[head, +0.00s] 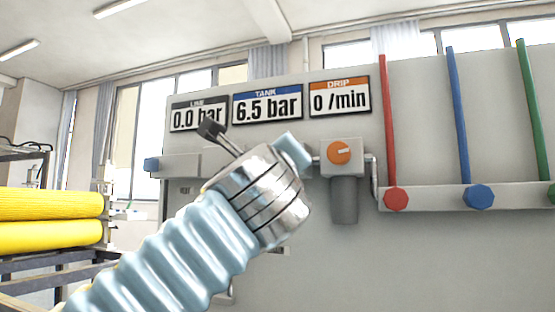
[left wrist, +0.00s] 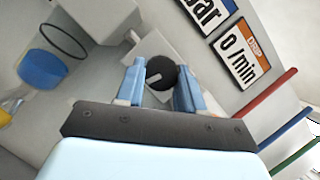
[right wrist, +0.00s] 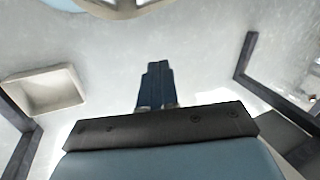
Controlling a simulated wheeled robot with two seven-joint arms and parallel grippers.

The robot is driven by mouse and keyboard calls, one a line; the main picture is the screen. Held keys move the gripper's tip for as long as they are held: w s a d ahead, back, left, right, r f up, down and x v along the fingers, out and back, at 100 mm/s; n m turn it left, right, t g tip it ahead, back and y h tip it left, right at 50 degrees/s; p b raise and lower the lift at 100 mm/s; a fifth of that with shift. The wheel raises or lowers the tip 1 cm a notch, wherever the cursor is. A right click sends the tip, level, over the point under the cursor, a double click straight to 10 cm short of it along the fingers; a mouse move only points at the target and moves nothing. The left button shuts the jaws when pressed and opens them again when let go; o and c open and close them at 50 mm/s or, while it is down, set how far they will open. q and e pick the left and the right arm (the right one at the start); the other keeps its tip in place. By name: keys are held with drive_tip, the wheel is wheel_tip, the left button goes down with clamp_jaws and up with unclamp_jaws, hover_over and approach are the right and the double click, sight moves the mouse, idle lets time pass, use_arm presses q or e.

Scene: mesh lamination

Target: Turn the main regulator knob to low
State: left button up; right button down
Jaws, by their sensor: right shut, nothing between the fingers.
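In the left wrist view a round black knob (left wrist: 163,70) with a pale pointer mark sits on a light grey block. My left gripper (left wrist: 159,82) is open, with one blue finger on each side of this knob; I cannot tell whether either touches it. In the head view my left arm reaches up to the panel, and its metal wrist hides the black knob and most of the gripper. The LINE display (head: 198,115) reads 0.0 bar. My right gripper (right wrist: 157,72) is shut and empty in the right wrist view, over a pale grey surface.
The TANK display (head: 267,104) reads 6.5 bar and the DRIP display (head: 340,97) 0 /min. An orange knob (head: 339,152) sits on a grey unit right of my wrist. Red (head: 396,199) and blue (head: 478,196) valve knobs are further right. Yellow rolls (head: 50,204) lie on a rack at left.

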use_arm(q)
drive_tip(key=o, duration=0.4)
drive_tip(key=shift+b+v, duration=1.75)
drive_tip(key=shift+v, duration=5.2)
drive_tip(key=shift+d, duration=0.1)
